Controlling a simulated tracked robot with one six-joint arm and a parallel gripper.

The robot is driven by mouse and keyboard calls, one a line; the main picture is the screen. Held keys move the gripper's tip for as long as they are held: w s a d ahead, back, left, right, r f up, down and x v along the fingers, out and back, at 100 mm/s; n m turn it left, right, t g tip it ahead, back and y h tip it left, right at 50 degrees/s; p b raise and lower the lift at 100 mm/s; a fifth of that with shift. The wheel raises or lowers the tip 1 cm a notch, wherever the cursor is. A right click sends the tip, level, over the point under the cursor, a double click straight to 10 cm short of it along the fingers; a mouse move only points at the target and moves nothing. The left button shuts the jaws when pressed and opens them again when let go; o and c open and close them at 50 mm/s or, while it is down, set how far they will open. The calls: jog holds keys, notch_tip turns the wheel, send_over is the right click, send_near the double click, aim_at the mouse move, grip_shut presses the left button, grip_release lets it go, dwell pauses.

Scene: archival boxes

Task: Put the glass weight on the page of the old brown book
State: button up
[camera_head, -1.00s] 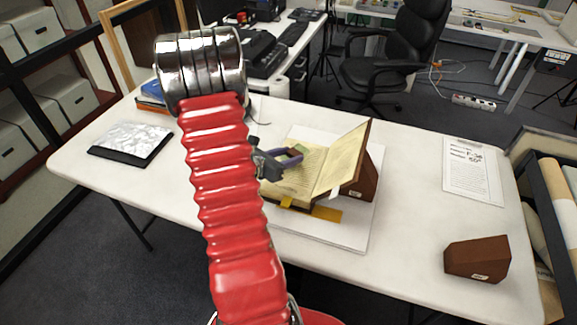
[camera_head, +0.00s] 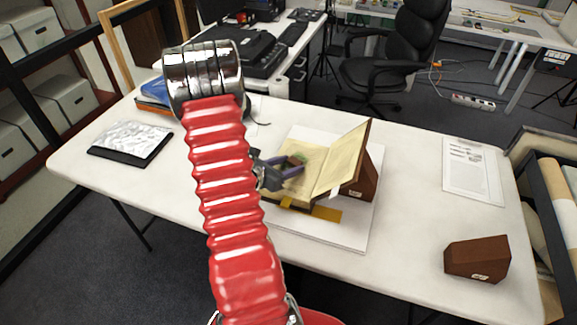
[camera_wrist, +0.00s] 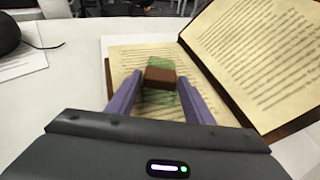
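The old brown book (camera_head: 338,170) lies open on the table, its left page low and its right page tilted up. It also fills the upper part of the wrist view (camera_wrist: 250,60). My gripper (camera_head: 290,164) is over the left page. Its purple fingers (camera_wrist: 161,82) close in on both sides of the glass weight (camera_wrist: 161,76), a small green block with a brown band. The weight shows between the fingertips in the head view (camera_head: 297,158). I cannot tell whether its underside touches the page.
The book rests on a white board (camera_head: 345,237) with a brown wedge (camera_head: 365,182) behind its raised side. Another brown wedge (camera_head: 477,259) and a printed sheet (camera_head: 473,170) lie to the right. A silvery packet (camera_head: 131,142) lies on the left.

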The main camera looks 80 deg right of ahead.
jog(key=shift+o, duration=1.1)
jog(key=v, duration=1.2)
